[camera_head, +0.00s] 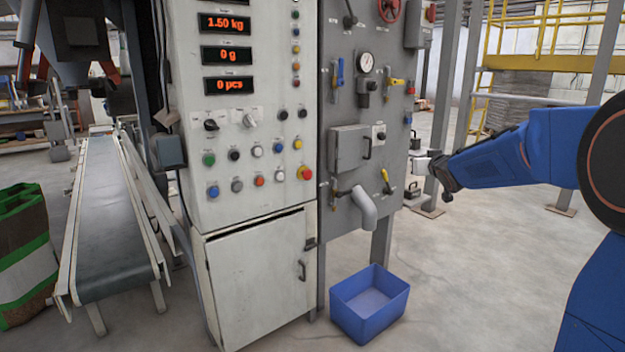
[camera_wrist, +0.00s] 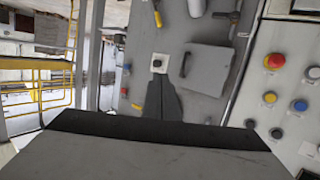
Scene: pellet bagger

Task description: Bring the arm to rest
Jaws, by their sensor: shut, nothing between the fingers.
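My gripper (camera_wrist: 161,84) shows in the wrist view, its two dark fingers together with nothing between them. Beyond the fingertips lies a grey valve panel with a small black button on a white plate (camera_wrist: 158,63). I cannot tell the exact gap between fingertips and panel. In the head view my blue arm (camera_head: 490,165) reaches in from the right edge, and its dark wrist end is to the right of the panel. The fingers themselves are hard to make out there.
The grey valve panel (camera_head: 345,110) carries a hinged box (camera_head: 350,150), levers and a bent spout (camera_head: 358,208). A blue bin (camera_head: 370,305) stands on the floor below. The control cabinet (camera_head: 250,280) and conveyor (camera_head: 110,220) are to the left. Floor at the right is open.

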